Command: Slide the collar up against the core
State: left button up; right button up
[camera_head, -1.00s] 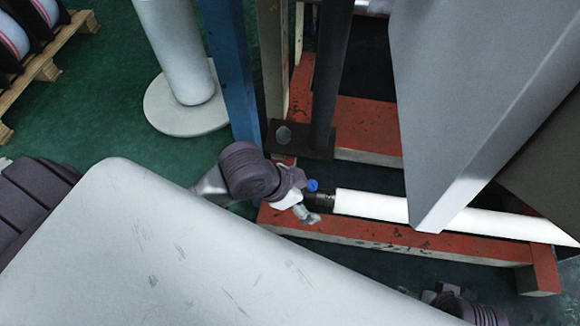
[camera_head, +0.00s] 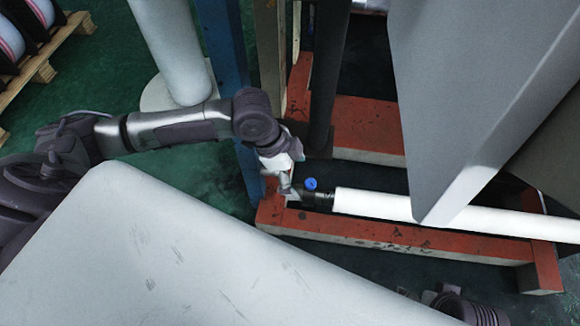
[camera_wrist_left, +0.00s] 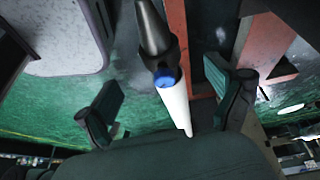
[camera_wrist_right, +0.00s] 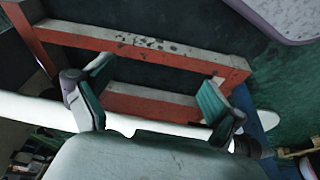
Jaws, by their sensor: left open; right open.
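The white core (camera_head: 375,204) lies nearly level above the red frame. At its left end is the dark collar (camera_head: 322,199) with a blue knob (camera_head: 311,184). Whether a gap parts collar and core is too small to tell. My left gripper (camera_head: 287,188) is just left of the collar. In the left wrist view, the open left gripper (camera_wrist_left: 170,102) has the blue knob (camera_wrist_left: 165,81) between and a little above its fingers, with nothing gripped. In the right wrist view, my right gripper (camera_wrist_right: 153,100) is open, with the core (camera_wrist_right: 150,125) crossing behind its fingers.
The red frame (camera_head: 400,240) runs beneath the core. A blue post (camera_head: 228,90) and a dark post (camera_head: 328,75) rise beside the collar. A large grey panel (camera_head: 470,100) hides part of the core. A pale column (camera_head: 180,55) stands at the back left.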

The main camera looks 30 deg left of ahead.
aim_at(324, 193)
pick_arm(q)
jog(key=b+x, duration=0.1)
jog(key=x, duration=0.2)
jog(key=shift+d+f, duration=0.1)
jog(key=shift+f, duration=0.3)
jog(key=b+x, duration=0.1)
jog(key=x, duration=0.3)
jog(key=shift+w+d+f, duration=0.1)
jog(key=shift+d+f, duration=0.15)
jog(key=shift+f, duration=0.1)
jog(key=shift+d+f+b, duration=0.15)
jog(key=shift+f+b, duration=0.15)
jog(key=shift+f, duration=0.05)
pick_arm(e)
jog(key=shift+w+a+r+t, duration=0.15)
jog(key=shift+w+r+t, duration=0.15)
jog(key=shift+w+t, duration=0.25)
